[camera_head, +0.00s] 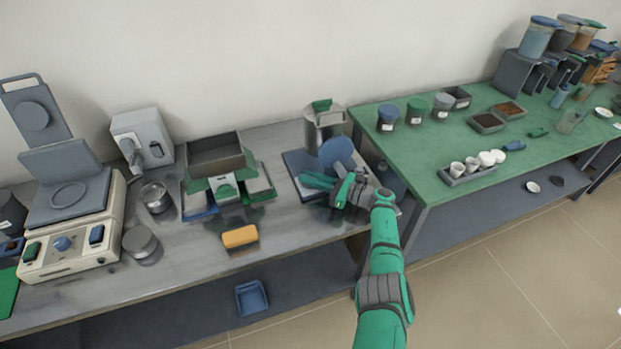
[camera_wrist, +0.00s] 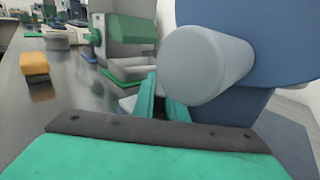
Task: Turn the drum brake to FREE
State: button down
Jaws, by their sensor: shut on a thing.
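The drum unit stands on a dark blue base (camera_head: 296,163) at the right end of the grey bench. It has a grey cylinder with a green top and a blue disc (camera_head: 337,151). In the wrist view the blue disc (camera_wrist: 290,45) fills the upper right, with a thick grey round knob (camera_wrist: 205,68) in front of it. My gripper (camera_head: 322,182) is low beside the disc. Its green fingers (camera_wrist: 163,103) are shut on a small part of the unit, which I take as the drum brake. The held part is mostly hidden, and its setting cannot be read.
A yellow block (camera_head: 240,236) lies at the bench's front edge. A green and grey boxy device (camera_head: 214,160) stands left of the drum unit. A green table (camera_head: 420,150) with jars adjoins on the right. A blue tray (camera_head: 251,298) sits on the lower shelf.

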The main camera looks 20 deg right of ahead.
dwell(0.5)
jog(key=c, duration=1.8)
grip_release()
jog(key=shift+d, duration=0.1)
